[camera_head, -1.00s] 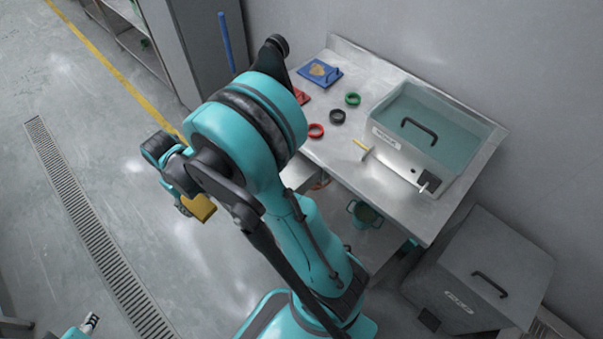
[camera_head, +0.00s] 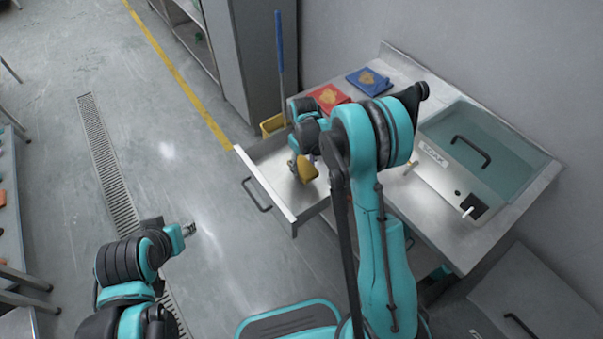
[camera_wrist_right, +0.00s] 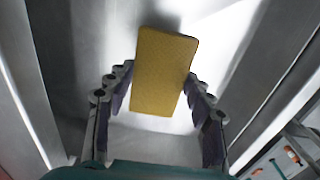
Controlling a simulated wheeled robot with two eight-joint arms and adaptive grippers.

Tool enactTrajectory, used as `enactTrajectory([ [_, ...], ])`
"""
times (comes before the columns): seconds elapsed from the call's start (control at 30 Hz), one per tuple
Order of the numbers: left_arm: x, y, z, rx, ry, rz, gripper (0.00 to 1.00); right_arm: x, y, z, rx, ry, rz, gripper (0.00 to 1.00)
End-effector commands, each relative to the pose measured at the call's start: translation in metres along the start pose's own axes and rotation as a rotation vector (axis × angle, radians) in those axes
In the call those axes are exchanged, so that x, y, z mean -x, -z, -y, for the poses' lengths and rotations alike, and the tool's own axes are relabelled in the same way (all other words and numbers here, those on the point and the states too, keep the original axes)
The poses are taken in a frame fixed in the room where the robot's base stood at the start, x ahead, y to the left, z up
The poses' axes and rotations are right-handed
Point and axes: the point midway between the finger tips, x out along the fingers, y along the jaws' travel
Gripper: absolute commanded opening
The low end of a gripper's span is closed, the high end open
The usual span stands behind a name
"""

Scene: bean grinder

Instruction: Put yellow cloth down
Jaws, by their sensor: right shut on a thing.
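The yellow cloth (camera_head: 307,170) is held by my right gripper (camera_head: 296,163) over the open drawer (camera_head: 262,178) of the metal table. In the right wrist view the cloth (camera_wrist_right: 163,72) is a flat yellow block between the two fingers of my right gripper (camera_wrist_right: 160,105), with bare metal behind it. I cannot tell whether the cloth touches the drawer floor. My left gripper (camera_head: 188,230) is at the lower left, over the floor and away from the drawer. Its fingers are too small to read.
A yellow bucket (camera_head: 272,124) and a blue-handled pole (camera_head: 279,45) stand behind the drawer.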

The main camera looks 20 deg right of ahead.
Motion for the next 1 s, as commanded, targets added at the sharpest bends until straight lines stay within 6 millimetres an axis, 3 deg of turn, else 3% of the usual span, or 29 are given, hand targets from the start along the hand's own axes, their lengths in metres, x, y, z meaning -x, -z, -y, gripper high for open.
enactTrajectory([
  [0.17,-0.004,-0.003,0.0,0.0,0.0,0.0,0.4,-0.01,0.015,0.0,-0.001,0.0,0.0,0.29],
  [0.5,-0.02,-0.014,0.0,0.0,0.0,0.0,0.4,-0.051,0.016,0.0,-0.002,0.0,0.0,0.29],
  [0.87,-0.022,-0.015,0.0,0.0,0.0,0.0,0.4,-0.053,0.016,0.0,-0.002,0.0,0.0,0.29],
  [0.9,-0.022,-0.016,0.0,0.0,0.0,0.0,0.4,-0.054,0.016,0.0,-0.002,0.0,0.0,0.55],
  [0.97,-0.021,-0.015,0.0,0.0,0.0,0.0,0.4,-0.053,0.016,0.0,-0.002,0.0,0.0,0.71],
  [1.0,-0.021,-0.015,0.0,0.0,0.0,0.0,0.4,-0.052,0.016,0.0,-0.002,0.0,0.0,0.73],
])
